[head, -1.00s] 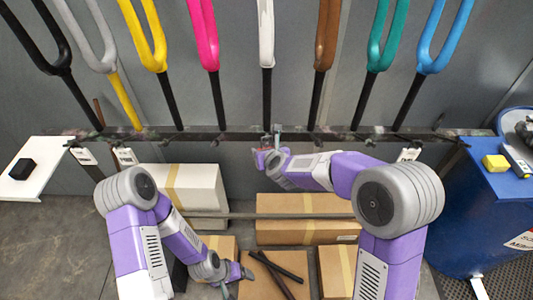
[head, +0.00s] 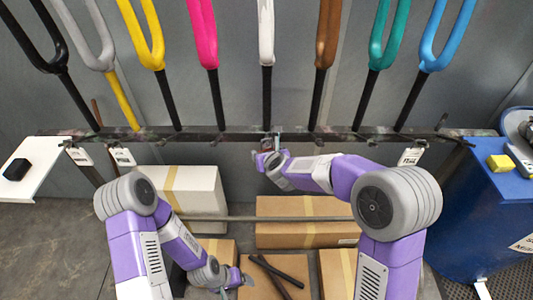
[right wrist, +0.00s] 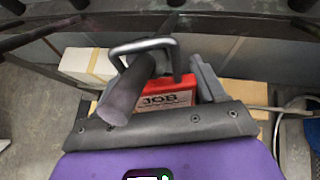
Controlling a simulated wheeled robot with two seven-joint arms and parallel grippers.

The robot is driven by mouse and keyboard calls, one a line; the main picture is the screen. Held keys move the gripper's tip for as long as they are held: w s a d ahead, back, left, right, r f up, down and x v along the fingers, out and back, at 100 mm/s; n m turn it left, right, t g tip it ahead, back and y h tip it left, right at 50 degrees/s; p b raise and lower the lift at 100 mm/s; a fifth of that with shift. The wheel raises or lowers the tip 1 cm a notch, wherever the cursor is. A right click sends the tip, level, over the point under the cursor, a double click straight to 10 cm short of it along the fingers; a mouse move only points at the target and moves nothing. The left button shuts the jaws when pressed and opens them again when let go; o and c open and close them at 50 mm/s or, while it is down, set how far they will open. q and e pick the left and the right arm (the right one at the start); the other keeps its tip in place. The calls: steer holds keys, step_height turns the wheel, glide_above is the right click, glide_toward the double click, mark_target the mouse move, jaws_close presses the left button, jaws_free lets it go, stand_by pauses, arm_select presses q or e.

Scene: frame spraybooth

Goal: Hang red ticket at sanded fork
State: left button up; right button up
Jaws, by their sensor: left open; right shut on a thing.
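The red ticket (right wrist: 168,99), with "JOB" printed on it, shows in the right wrist view with a grey metal hook (right wrist: 145,46) above it. My right gripper (head: 266,158) is shut on the ticket, close to the rail below the white fork (head: 266,40). In the head view the ticket is mostly hidden by the gripper. A dull grey fork (head: 97,50) with a yellow lower stem stands at the left, between the black and yellow forks; its finish looks bare, though I cannot be sure it is sanded. My left gripper (head: 236,281) is open, low over the boxes.
A dark rail (head: 215,135) carries several coloured forks. Cardboard boxes (head: 290,208) fill the floor below. A blue drum (head: 490,200) stands at the right, a white shelf (head: 30,168) at the left.

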steer(key=o, duration=1.1)
steer(key=v, duration=0.8)
steer(key=s+d+f+n+g, duration=0.2)
steer(key=s+d+f+n, duration=0.1)
steer(key=f+n, duration=0.55)
steer(key=s+d+f+n+g, duration=0.35)
steer(key=f+n, duration=0.25)
steer(key=f, duration=0.6)
steer(key=s+f+n+g, duration=0.1)
steer(key=s+f+n, duration=0.3)
steer(key=s+n, duration=0.1)
steer(key=s+d+f+n+g+y, duration=0.1)
steer(key=s+f+n, duration=0.3)
steer(key=s, duration=0.4)
steer(key=s+f+n+g, duration=0.2)
steer(key=s+f+n, duration=0.3)
steer(key=s+n, duration=0.1)
steer(key=shift+s+d+n+g+p, duration=0.15)
steer(key=shift+d+n+g+p, duration=0.2)
steer(key=shift+n, duration=0.1)
